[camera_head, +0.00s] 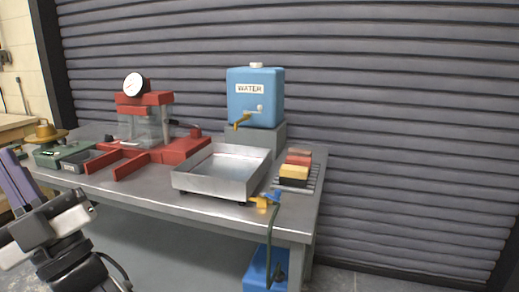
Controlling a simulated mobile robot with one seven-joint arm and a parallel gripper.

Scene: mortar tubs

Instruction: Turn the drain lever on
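A metal tray (222,172) stands on the grey workbench. A yellow drain valve (260,203) with a blue lever (273,196) sits at its front right corner, above the bench's front edge. A green hose (269,240) hangs from it towards a blue container (258,272) below. The lever's exact angle is too small to tell. My arm's grey and purple end (45,215) is at the lower left, well to the left of the valve and apart from it. Its fingers cannot be made out clearly.
A blue water tank (255,95) with a brass tap (242,121) stands on a grey block behind the tray. A red press with a gauge (133,85) and a green scale (62,156) stand to the left. Coloured blocks (294,172) lie right of the tray. Floor in front is clear.

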